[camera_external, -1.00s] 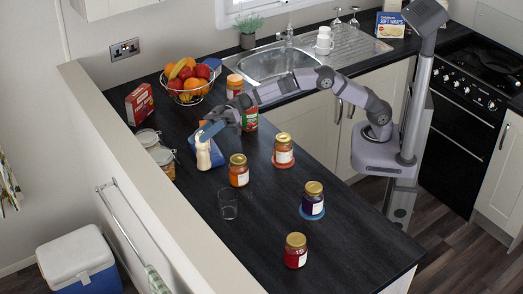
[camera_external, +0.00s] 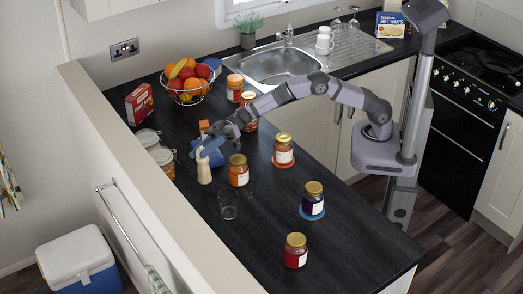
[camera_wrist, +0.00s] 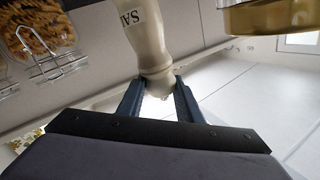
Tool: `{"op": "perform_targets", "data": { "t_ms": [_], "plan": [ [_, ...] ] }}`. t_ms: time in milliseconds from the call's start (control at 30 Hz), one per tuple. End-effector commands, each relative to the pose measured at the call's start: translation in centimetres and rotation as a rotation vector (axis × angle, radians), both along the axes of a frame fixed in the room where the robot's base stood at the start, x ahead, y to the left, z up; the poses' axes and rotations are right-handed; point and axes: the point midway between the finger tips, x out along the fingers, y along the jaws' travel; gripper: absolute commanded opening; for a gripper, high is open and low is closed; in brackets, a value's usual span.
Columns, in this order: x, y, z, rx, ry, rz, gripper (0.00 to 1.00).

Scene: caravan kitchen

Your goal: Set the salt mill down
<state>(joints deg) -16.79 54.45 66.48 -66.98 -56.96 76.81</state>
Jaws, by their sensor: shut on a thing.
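The cream salt mill (camera_external: 204,171) is upright over the left part of the dark worktop, left of a jar of orange contents. My gripper (camera_external: 203,153) is shut around its upper end. In the wrist view the mill (camera_wrist: 145,42) with part of a dark-lettered label is between the two blue fingers of my gripper (camera_wrist: 160,88). The mill's lower end is at or close to the worktop; I cannot tell whether it touches.
The orange jar (camera_external: 238,172) stands close right of the mill, and an empty glass (camera_external: 228,206) stands in front. Clip-lid storage jars (camera_external: 163,163) are to the left. Red-lidded fruit-side space holds a wire fruit bowl (camera_external: 188,95). The front left worktop is clear.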

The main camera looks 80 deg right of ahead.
Motion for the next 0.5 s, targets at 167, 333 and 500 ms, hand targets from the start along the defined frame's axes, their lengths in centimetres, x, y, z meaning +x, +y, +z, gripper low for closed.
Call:
{"op": "perform_targets", "data": {
  "t_ms": [167, 333, 500],
  "plan": [
    [0.0, 0.0, -1.7, 0.001, 0.004, 0.000, 0.00],
    [0.0, 0.0, -3.3, 0.001, 0.002, 0.000, 0.00],
    [0.0, 0.0, -3.5, 0.002, -0.001, -0.001, 0.00]
  ]
}}
